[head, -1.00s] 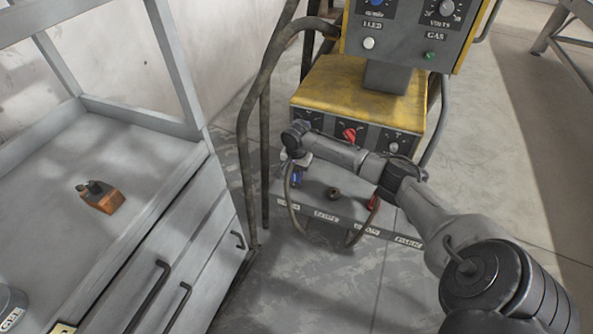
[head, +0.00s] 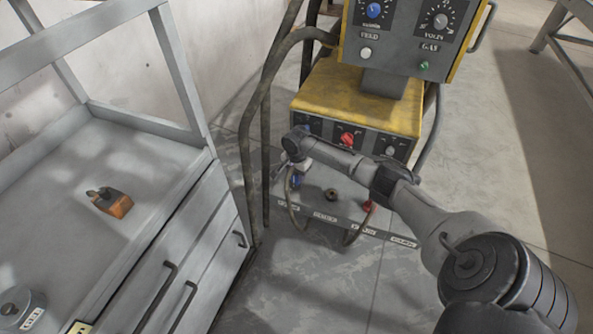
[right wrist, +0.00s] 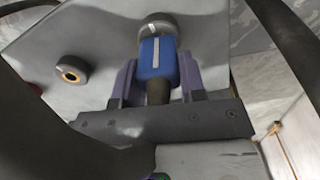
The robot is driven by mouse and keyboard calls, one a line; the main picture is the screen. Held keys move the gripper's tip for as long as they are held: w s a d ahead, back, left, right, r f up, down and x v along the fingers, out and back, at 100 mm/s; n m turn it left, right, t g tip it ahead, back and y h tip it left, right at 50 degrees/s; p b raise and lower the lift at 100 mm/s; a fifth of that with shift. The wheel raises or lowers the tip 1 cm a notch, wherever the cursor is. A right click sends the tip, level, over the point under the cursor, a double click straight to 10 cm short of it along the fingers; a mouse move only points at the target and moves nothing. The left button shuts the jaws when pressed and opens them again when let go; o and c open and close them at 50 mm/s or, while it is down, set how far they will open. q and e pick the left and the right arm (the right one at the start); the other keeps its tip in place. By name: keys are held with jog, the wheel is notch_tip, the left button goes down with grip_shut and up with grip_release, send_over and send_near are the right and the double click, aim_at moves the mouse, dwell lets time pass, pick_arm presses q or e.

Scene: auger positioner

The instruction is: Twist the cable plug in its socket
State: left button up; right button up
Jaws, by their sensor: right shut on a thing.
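The blue cable plug (head: 296,181) sits at the left socket of the welder's sloping grey front panel (head: 345,205), with a cable looping from it. In the right wrist view, the blue plug (right wrist: 157,62) has a white stripe and meets a round grey socket (right wrist: 158,24). The socket's white mark lies slightly left of the stripe. My right gripper (right wrist: 157,80) is shut on the plug, with one purple finger on each side. In the head view my right gripper (head: 297,166) is small and partly hidden by its wrist. My left gripper is not in view.
An empty socket (head: 331,194) and a red plug (head: 369,207) are to the right on the panel. The yellow welder housing (head: 350,95) rises behind my arm. A grey cabinet (head: 150,190) fills the left side.

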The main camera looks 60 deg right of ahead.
jog(key=shift+r+m+p, duration=0.1)
jog(key=shift+m+p, duration=0.5)
jog(key=shift+p, duration=0.4)
jog(key=shift+m+p, duration=0.7)
jog(key=shift+p, duration=0.25)
jog(key=shift+s, duration=0.1)
jog(key=shift+m+p, duration=0.7)
jog(key=shift+p, duration=0.25)
jog(key=shift+a+m+p, duration=0.1)
jog(key=shift+m+p, duration=1)
jog(key=shift+p, duration=0.1)
jog(key=shift+s+m+p, duration=0.1)
jog(key=shift+m+p, duration=0.55)
jog(key=shift+m, duration=0.15)
